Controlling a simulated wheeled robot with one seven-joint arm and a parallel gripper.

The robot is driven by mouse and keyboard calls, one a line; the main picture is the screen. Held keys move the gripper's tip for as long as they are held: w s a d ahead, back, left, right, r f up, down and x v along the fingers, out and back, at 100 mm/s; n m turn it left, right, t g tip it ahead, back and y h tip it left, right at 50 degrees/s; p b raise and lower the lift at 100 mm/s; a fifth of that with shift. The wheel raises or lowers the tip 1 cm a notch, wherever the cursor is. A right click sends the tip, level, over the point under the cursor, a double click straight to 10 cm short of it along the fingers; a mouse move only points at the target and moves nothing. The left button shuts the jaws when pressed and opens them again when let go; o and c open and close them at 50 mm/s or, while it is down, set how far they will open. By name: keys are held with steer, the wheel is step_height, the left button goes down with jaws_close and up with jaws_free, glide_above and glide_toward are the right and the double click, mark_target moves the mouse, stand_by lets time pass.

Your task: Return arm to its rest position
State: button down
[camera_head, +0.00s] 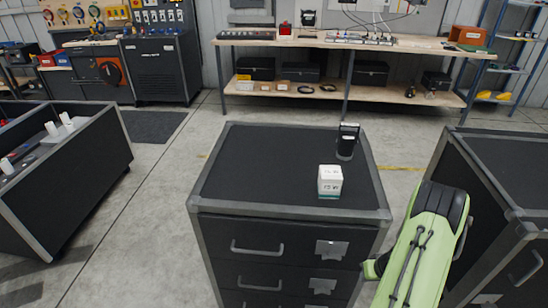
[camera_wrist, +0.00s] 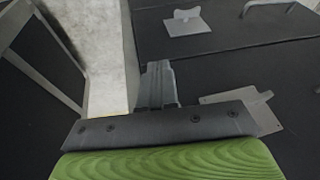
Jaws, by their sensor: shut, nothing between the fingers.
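My green arm (camera_head: 415,252) with a black joint shows at the lower right of the head view, beside the right front edge of the drawer cabinet (camera_head: 206,208). In the wrist view my gripper (camera_wrist: 158,68) is shut, with its dark fingers pressed together and nothing between them. Behind the fingers are dark cabinet fronts and a strip of pale floor. The fingertips are not clearly seen in the head view, and I cannot tell their distance from the cabinet.
A white box (camera_head: 330,178) and a black strapped item (camera_head: 347,142) stand on the cabinet top. Another dark cabinet (camera_head: 500,160) is close on the right. An open dark bin (camera_head: 85,175) stands on the left. A workbench (camera_head: 350,42) is at the back, with clear floor before it.

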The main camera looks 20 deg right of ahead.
steer(key=w+a+r+n, duration=0.1)
steer(key=w+a+r, duration=0.2)
steer(key=r, duration=0.3)
steer(key=w+a+r+n, duration=0.1)
steer(key=w+a+r, duration=0.15)
steer(key=r, duration=0.45)
steer(key=s+a+r+n, duration=0.1)
steer(key=a+r, duration=1.1)
steer(key=r, duration=0.2)
steer(key=s+a+r, duration=0.4)
steer(key=s+a, duration=0.1)
steer(key=s, duration=0.3)
steer(key=s+a+r+n+t, duration=0.1)
steer(key=s+a+r, duration=0.4)
steer(key=s, duration=0.3)
steer(key=shift+a+r+t, duration=0.15)
steer(key=shift+a+t, duration=0.15)
steer(key=shift+a, duration=0.5)
